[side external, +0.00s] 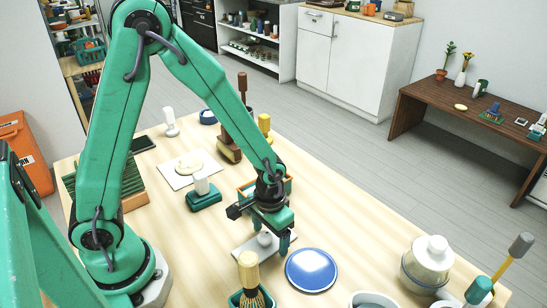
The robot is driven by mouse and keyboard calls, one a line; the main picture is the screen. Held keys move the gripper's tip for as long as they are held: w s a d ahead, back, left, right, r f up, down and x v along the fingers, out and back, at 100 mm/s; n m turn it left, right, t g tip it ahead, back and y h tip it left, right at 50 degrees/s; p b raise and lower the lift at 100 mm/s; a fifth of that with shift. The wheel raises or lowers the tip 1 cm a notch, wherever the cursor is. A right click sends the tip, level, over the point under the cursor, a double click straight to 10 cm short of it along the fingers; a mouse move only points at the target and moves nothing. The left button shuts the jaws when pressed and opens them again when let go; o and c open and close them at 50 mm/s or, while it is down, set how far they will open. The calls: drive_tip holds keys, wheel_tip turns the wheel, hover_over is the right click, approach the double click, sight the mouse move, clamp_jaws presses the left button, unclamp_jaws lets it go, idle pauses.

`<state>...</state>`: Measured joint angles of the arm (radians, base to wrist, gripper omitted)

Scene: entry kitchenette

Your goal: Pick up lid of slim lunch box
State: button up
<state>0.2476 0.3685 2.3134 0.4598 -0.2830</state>
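A flat, light grey slab with a rounded grey knob (265,239) lies on the table below my gripper; it looks like the lid of the slim lunch box. My gripper (270,235) points down over it, with the knob between its fingers. The fingers look apart, and I see no clear contact with the knob. The right finger stands beside the knob, and the left finger is partly hidden. The gripper covers part of the slab's far side. I cannot tell whether a box lies under the slab.
A blue round plate (312,270) lies just right of the slab. A brush (250,278) in a green holder stands in front. A teal-and-orange container (246,190) is behind my gripper. A lidded jar (428,263) stands at right. The table between plate and jar is clear.

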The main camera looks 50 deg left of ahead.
drive_tip(key=c, duration=0.8)
drive_tip(key=shift+r, duration=0.15)
drive_tip(key=shift+r, duration=4.9)
drive_tip(key=shift+w+a+r, duration=0.3)
drive_tip(key=shift+w+a, duration=1.35)
drive_tip(key=shift+a, duration=0.5)
drive_tip(key=shift+w+a+r, duration=0.35)
drive_tip(key=shift+w+a, duration=1.3)
drive_tip(key=shift+a, duration=0.55)
drive_tip(key=shift+w+a+r, duration=0.3)
drive_tip(key=shift+w+a, duration=1.35)
drive_tip(key=shift+a, duration=0.5)
